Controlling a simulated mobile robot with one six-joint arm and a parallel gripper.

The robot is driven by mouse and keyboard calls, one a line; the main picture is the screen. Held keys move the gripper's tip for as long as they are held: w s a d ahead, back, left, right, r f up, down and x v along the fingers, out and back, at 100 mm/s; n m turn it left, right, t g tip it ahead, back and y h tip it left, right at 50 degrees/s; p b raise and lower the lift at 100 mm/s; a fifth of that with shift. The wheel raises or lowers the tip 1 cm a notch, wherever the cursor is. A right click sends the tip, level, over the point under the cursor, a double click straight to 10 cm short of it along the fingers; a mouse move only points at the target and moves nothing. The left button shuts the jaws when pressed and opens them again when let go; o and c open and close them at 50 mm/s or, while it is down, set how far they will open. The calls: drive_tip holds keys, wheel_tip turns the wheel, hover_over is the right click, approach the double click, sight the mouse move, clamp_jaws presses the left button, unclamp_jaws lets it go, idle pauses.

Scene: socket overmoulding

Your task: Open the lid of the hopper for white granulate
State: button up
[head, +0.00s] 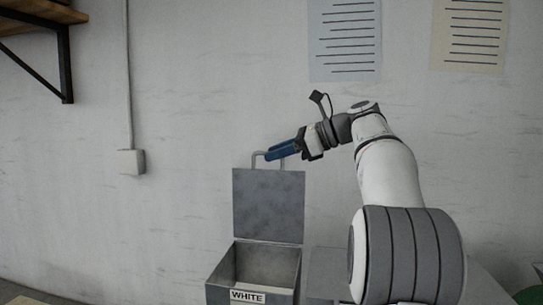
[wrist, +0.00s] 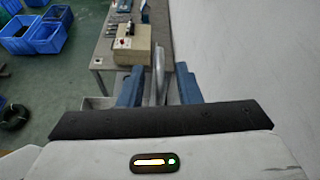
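The hopper (head: 222,284) with the "WHITE" label (head: 247,297) stands at the bottom of the head view, and its mouth is uncovered. Its grey lid (head: 268,208) stands upright at the back of the hopper. A bar handle (head: 255,158) is on the lid's top edge. My gripper (head: 276,152) is at this handle, its blue fingers pointing left. In the wrist view the handle (wrist: 159,72) runs between the two blue fingers (wrist: 160,85). Gaps show on both sides of it, so the fingers look open around it. Part of the handle is hidden behind the fingers.
A wall with a conduit box (head: 131,162) and two posted sheets (head: 345,40) is behind the hopper. A shelf (head: 40,15) is at the upper left. The wrist view shows a table with a beige machine (wrist: 122,48) and several blue crates (wrist: 48,38) on the floor.

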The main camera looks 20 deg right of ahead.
drive_tip(key=v, duration=0.6)
drive_tip(key=shift+a, duration=0.1)
idle(0.3)
